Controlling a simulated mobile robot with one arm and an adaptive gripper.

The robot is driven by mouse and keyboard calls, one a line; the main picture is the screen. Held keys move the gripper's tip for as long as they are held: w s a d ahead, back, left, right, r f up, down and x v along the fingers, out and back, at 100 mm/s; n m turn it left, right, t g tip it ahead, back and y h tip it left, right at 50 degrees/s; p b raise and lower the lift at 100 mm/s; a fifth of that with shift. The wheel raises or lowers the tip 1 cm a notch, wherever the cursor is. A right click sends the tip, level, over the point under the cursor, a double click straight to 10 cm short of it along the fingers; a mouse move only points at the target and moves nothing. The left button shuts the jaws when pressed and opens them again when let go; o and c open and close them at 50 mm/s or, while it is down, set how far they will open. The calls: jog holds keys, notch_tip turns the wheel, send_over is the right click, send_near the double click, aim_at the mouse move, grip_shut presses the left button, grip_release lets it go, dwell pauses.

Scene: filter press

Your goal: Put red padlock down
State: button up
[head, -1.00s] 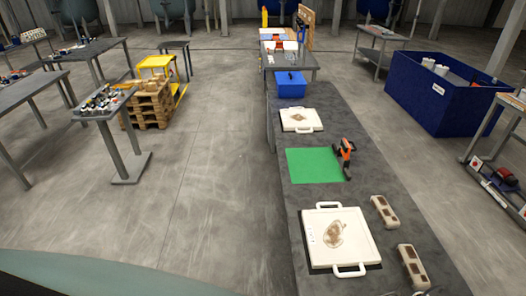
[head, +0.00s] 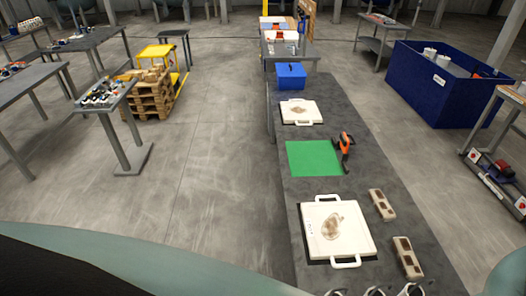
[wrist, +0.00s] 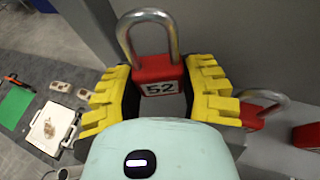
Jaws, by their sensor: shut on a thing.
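A red padlock (wrist: 158,78) with a steel shackle and a white label reading 52 is in the wrist view. My gripper (wrist: 160,96) has its yellow ridged fingers on both sides of it and is shut on its red body. The shackle points to the top of the picture. A second red padlock (wrist: 256,112) is partly hidden behind the right finger, on or by a light grey surface. Another red body (wrist: 307,136) shows at the right edge. My gripper does not show clearly in the head view.
Metal loops (head: 374,291) show at the bottom edge. Open floor lies left of the table.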

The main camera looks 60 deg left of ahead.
jog(key=shift+f+p, duration=0.3)
jog(key=shift+f, duration=1.75)
jog(key=shift+f, duration=0.1)
jog(key=o, duration=0.9)
jog(key=shift+f, duration=0.1)
jog(key=shift+c, duration=0.2)
jog(key=shift+r, duration=0.2)
jog(key=shift+s, duration=0.35)
jog(key=b+v, duration=0.4)
jog(key=v, duration=0.7)
jog(key=shift+r, duration=0.2)
